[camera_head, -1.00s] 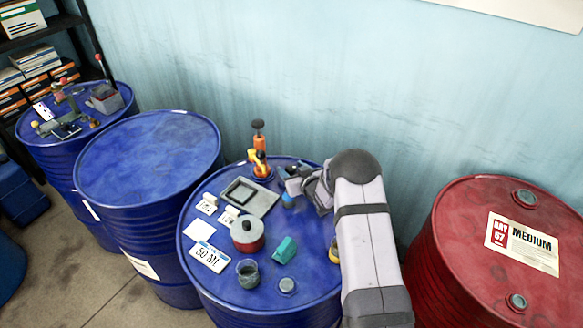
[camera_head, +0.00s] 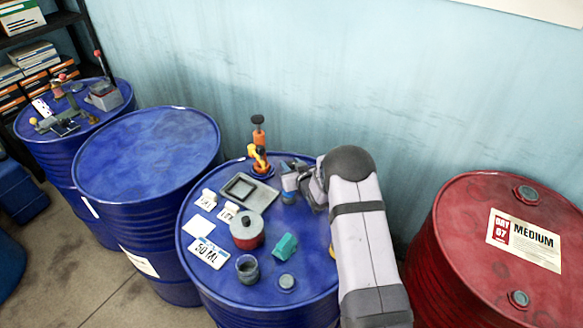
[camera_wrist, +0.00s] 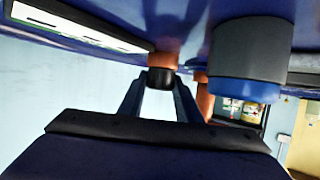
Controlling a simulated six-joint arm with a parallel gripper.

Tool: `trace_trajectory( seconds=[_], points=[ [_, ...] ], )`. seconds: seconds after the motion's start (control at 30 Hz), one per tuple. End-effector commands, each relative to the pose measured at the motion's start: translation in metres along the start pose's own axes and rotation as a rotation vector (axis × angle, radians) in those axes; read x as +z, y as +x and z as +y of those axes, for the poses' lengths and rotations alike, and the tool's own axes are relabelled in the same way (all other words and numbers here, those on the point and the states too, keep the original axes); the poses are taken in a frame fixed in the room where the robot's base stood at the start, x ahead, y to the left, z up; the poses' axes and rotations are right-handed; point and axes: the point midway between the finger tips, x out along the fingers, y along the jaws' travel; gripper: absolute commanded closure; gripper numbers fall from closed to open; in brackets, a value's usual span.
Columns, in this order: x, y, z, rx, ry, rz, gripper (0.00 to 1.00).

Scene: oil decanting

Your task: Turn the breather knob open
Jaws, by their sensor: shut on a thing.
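My gripper (camera_wrist: 159,84) reaches down to the blue drum's top (camera_head: 318,240). In the wrist view, where the drum top is along the upper edge, its two dark fingers are on either side of a small black knob (camera_wrist: 160,78) on an orange-brown base. I take this for the breather knob, and the jaws are shut on it. In the head view my gripper and arm hide the knob, so its turn angle cannot be told.
A grey-and-blue cylinder (camera_wrist: 248,62) stands close beside my gripper. An orange pump (camera_head: 259,148) is at the drum's back. A grey tray (camera_head: 256,202), red pot (camera_head: 247,240), green piece (camera_head: 285,247) and small jar (camera_head: 248,269) stand in front. A red drum (camera_head: 455,245) is right.

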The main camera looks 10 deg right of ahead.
Motion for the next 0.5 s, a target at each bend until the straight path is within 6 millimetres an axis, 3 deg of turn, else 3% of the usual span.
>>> trace_trajectory(
  seconds=[0.5],
  points=[
    [-0.0029,0.0014,-0.0015,0.217,0.087,0.012,0.92]
  ],
)
